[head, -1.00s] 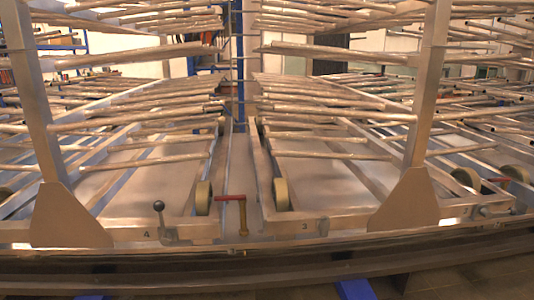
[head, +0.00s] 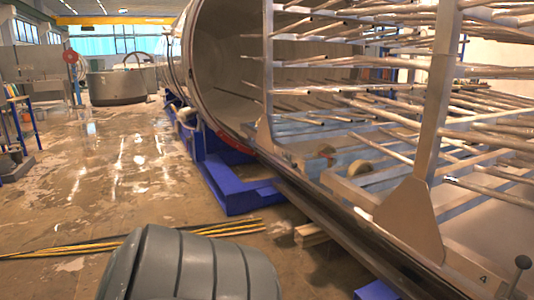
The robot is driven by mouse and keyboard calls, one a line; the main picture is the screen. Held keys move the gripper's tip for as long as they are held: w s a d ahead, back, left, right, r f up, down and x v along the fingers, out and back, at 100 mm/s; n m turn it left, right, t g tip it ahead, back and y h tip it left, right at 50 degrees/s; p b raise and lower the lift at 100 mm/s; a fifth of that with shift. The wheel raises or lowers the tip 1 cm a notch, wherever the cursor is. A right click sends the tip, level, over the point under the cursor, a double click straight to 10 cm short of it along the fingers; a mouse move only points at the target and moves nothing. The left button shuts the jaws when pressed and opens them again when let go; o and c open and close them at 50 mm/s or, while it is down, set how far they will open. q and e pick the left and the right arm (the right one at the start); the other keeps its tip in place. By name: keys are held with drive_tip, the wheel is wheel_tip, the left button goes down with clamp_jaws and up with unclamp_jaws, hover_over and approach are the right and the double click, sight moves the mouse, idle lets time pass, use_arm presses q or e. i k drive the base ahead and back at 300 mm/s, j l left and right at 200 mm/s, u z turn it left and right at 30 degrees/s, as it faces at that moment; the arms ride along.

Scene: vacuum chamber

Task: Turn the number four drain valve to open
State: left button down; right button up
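The number 4 label (head: 483,279) is on the metal rack's lower rail at the bottom right. I cannot tell which of these is the number four drain valve. Neither of my grippers is in view.
The open round chamber (head: 225,70) is behind the racks, with a blue support frame (head: 235,190) below. Yellow and black rods (head: 225,228) lie on the wet floor at left, which is mostly clear. A grey ribbed form fills the bottom; I cannot tell whether it is mine.

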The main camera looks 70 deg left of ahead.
sight(323, 155)
drive_tip(key=i+j+u, duration=0.1)
drive_tip(key=j+u, duration=0.2)
drive_tip(key=u, duration=0.2)
drive_tip(key=i+j+u, duration=0.15)
drive_tip(key=u, duration=0.35)
drive_tip(key=i+j+u, duration=0.15)
drive_tip(key=u, duration=0.35)
drive_tip(key=i+j+u, duration=0.15)
drive_tip(key=i+j, duration=0.15)
drive_tip(key=i, duration=0.2)
drive_tip(key=i+j+u, duration=0.15)
drive_tip(key=i, duration=0.35)
drive_tip(key=j+z, duration=0.15)
drive_tip(key=z, duration=0.2)
drive_tip(key=j+z, duration=0.15)
drive_tip(key=z, duration=0.2)
drive_tip(key=j+z, duration=0.15)
drive_tip(key=z, duration=0.2)
drive_tip(key=j+z, duration=0.25)
drive_tip(key=k+j+z, duration=0.25)
drive_tip(key=j, duration=0.2)
drive_tip(key=j+z, duration=0.2)
drive_tip(key=j, duration=0.15)
drive_tip(key=k, duration=0.05)
